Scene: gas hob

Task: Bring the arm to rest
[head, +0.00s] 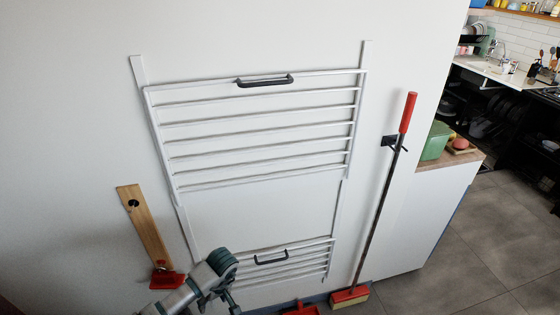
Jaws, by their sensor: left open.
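My left arm comes in at the bottom, left of centre, and its gripper (230,294) shows partly near the lower edge. The gripper is open, and I see nothing held in it. It appears in front of the lower left part of a wall-mounted white rack; I cannot tell the gap between them. My right gripper is out of view.
The upper white rack (258,121) and lower rack (300,262) have dark handles. A red-handled broom (381,211) stands right of them. A wooden board (146,226) is at left. A green container (436,141) sits on a counter. Grey floor (480,235) at right is clear.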

